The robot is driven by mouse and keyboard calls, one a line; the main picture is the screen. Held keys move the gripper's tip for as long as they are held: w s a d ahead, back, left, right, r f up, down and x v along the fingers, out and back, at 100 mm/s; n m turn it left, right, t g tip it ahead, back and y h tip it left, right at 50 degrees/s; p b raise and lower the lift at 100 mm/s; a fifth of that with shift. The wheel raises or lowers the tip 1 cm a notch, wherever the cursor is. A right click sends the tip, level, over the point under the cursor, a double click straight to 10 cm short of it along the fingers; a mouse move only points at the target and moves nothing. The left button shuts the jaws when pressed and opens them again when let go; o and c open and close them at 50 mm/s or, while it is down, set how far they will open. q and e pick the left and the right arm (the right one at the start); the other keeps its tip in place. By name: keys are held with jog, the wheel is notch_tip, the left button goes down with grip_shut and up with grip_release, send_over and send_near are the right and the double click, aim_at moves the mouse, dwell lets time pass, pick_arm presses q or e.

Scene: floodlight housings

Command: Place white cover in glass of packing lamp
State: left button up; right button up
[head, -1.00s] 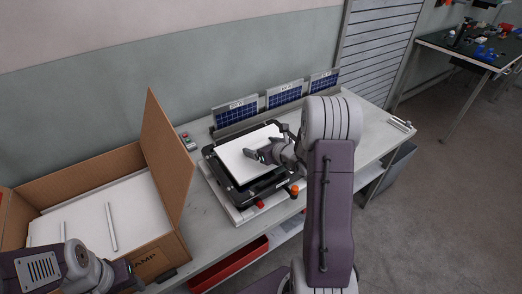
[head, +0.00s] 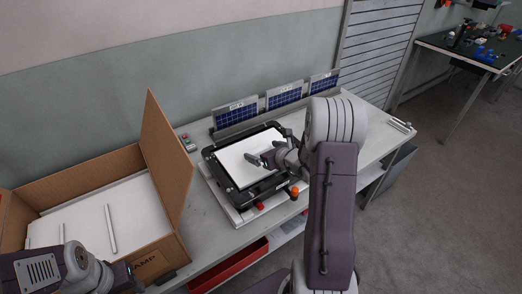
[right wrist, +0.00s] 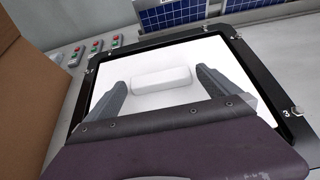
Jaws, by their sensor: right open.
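The packing lamp (head: 262,197) is a black rectangular frame on a light fixture on the bench, with a flat white sheet (head: 236,168) lying inside it. In the right wrist view the white sheet (right wrist: 103,93) fills the black frame (right wrist: 262,92). A white rounded block (right wrist: 161,80) shows on the sheet between my fingers; I cannot tell whether it is part of the cover. My right gripper (head: 262,160) is open over the sheet, its fingers (right wrist: 163,88) either side of the block, apart from it. My left gripper (head: 136,277) is beside the box's front; its jaws are unclear.
An open cardboard box (head: 166,160) with white sheets (head: 85,222) stands at the left. Small solar panels (head: 284,96) line the bench's back, and a button box (head: 187,142) stands near the lamp. A red bin (head: 232,270) is below the bench edge.

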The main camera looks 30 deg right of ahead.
jog(key=a+v, duration=0.1)
jog(key=v, duration=0.9)
jog(key=a+n+y, duration=0.1)
jog(key=a, duration=0.1)
jog(key=s+a+f+n+g+y, duration=0.1)
jog(key=a+n, duration=0.1)
jog(key=a+n+g+y, duration=0.1)
jog(key=a+n, duration=0.1)
jog(key=a, duration=0.1)
jog(key=shift+s+f+p, duration=0.25)
jog(key=shift+p, duration=0.1)
jog(key=s+a+f+n+g+y, duration=0.2)
jog(key=s+a+f+n+g, duration=0.3)
jog(key=s+a+n, duration=0.6)
jog(key=s+d+r+n+g+h+p, duration=0.1)
jog(key=n+h, duration=0.1)
jog(key=n, duration=0.4)
jog(key=s+d+r+n+g+h+p, duration=0.1)
jog(key=n, duration=0.5)
jog(key=s+r+n+g+h+p, duration=0.1)
jog(key=n+g+h, duration=0.1)
jog(key=n, duration=0.5)
jog(key=shift+d+h+p, duration=0.3)
jog(key=shift+d, duration=0.1)
